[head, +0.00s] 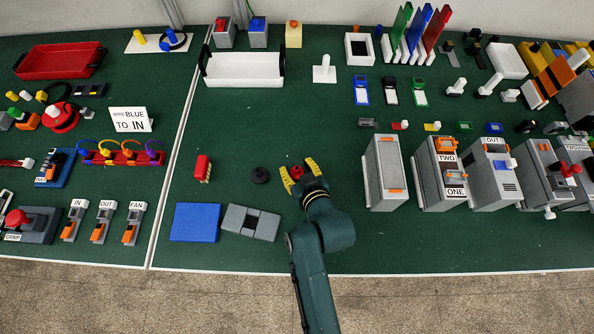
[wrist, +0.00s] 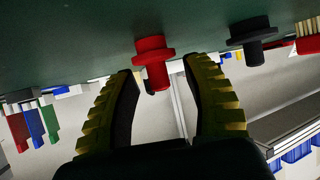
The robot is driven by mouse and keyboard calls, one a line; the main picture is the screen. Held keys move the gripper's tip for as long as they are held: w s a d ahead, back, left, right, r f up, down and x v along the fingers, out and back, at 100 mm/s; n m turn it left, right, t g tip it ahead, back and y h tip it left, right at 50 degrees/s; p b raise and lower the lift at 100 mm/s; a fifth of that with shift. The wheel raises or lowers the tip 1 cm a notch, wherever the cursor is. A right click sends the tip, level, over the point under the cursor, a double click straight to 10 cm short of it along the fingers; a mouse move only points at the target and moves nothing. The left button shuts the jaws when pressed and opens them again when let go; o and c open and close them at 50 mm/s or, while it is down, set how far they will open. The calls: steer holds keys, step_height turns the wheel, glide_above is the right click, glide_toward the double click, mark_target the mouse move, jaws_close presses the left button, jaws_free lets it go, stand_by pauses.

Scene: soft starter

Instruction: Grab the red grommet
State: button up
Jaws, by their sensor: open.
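The red grommet (head: 297,172) sits on the green table in the head view, partly hidden by my gripper. In the wrist view the red grommet (wrist: 153,58) shows as a wide flange with a narrower stem. My gripper (head: 300,171) is open, with its yellow ribbed fingers on either side of the red grommet in the head view. In the wrist view my gripper (wrist: 160,72) has the grommet in the gap at its fingertips, closer to the left finger. I cannot tell whether either finger touches it.
A black grommet (head: 260,175) stands just left of my gripper. A red block with pale bristles (head: 203,168) is farther left. A blue plate (head: 195,222) and a grey block (head: 250,222) lie near the front edge. Grey boxes (head: 386,172) stand to the right.

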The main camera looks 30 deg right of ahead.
jaws_close()
